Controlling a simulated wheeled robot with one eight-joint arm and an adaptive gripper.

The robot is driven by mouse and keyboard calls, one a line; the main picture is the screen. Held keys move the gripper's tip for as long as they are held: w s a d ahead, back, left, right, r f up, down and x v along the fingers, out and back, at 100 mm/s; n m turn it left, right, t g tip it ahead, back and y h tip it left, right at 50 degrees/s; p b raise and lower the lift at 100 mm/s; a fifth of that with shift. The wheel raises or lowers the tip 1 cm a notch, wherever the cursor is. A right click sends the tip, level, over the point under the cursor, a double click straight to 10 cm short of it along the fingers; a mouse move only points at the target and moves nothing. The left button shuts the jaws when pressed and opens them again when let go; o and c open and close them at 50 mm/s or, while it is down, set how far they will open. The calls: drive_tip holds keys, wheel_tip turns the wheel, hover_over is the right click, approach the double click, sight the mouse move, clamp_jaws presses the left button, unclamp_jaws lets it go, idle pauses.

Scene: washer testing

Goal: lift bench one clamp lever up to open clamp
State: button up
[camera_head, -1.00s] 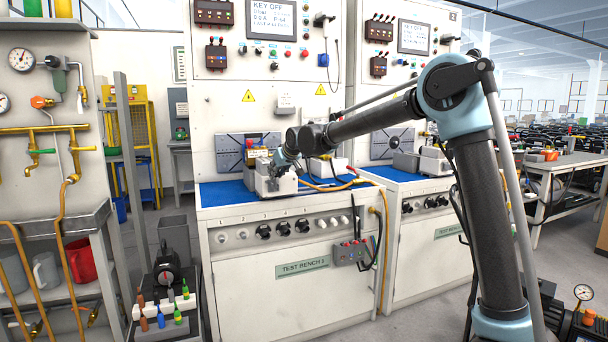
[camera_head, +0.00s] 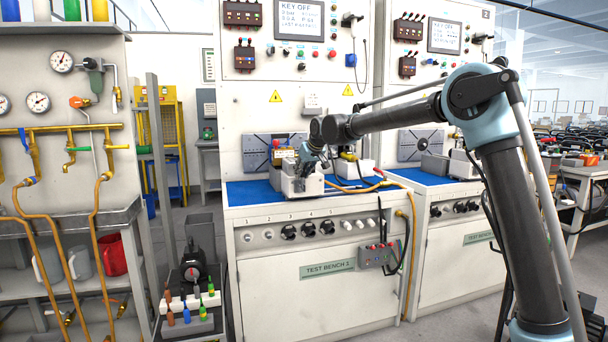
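Test bench one (camera_head: 328,270) stands in the middle, with a blue mat (camera_head: 245,192) on its top. A pale grey clamp block (camera_head: 300,186) sits on the mat near the front edge. A small red knob (camera_head: 276,144), which may be the lever's end, shows just behind and left of the block. My gripper (camera_head: 304,172) reaches down over the clamp block from the upper right. Its fingers are small and merge with the block, so whether they touch or hold a lever cannot be told.
An orange hose (camera_head: 350,190) lies across the mat to the right. A second bench (camera_head: 470,240) stands at right. A rack with gauges and pipes (camera_head: 75,130) is at left. A bottle carrier (camera_head: 190,318) stands on the floor left of the bench.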

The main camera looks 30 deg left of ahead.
drive_tip(key=o, duration=0.4)
drive_tip(key=shift+w+a, duration=0.1)
drive_tip(key=shift+w, duration=0.1)
drive_tip(key=shift+s, duration=0.1)
drive_tip(key=v, duration=1.2)
drive_tip(key=shift+f, duration=0.1)
